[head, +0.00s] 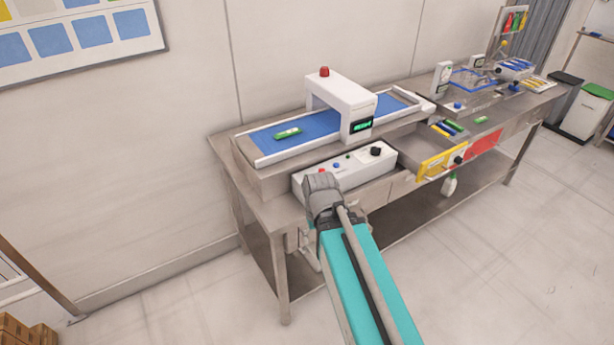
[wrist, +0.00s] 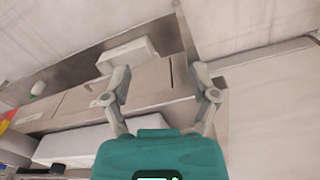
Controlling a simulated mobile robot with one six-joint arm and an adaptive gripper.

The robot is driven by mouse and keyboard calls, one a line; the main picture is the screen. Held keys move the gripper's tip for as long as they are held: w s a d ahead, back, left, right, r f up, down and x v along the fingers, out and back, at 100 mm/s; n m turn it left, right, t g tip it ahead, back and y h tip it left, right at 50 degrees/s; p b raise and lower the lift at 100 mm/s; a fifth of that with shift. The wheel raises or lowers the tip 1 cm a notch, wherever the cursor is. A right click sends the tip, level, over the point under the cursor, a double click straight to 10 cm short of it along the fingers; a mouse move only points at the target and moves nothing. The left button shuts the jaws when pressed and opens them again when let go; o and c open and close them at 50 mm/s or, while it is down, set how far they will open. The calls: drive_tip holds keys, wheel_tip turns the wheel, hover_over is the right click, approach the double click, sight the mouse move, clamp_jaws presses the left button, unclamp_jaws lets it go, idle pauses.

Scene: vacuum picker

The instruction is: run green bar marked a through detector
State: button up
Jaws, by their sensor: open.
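A green bar (head: 287,134) lies on the blue belt (head: 310,126) of the detector, on the left part, before the white arch (head: 343,103) with a red lamp on top. Its marking is too small to read. A second green bar (head: 481,121) lies on the bench farther right. A white control box (head: 345,167) with a red, a blue and a black knob or button stands in front of the belt. My gripper (wrist: 162,88) is open and empty in the wrist view, apart from any bar. In the head view my arm's end is in front of the bench near the control box.
A yellow-fronted tray (head: 437,165) with coloured bars and a red panel (head: 482,145) are to the right. A blue-framed station (head: 470,80) stands at the far right. Bins (head: 584,115) stand beyond the bench. The floor in front is clear.

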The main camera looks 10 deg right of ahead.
clamp_jaws()
idle(1.3)
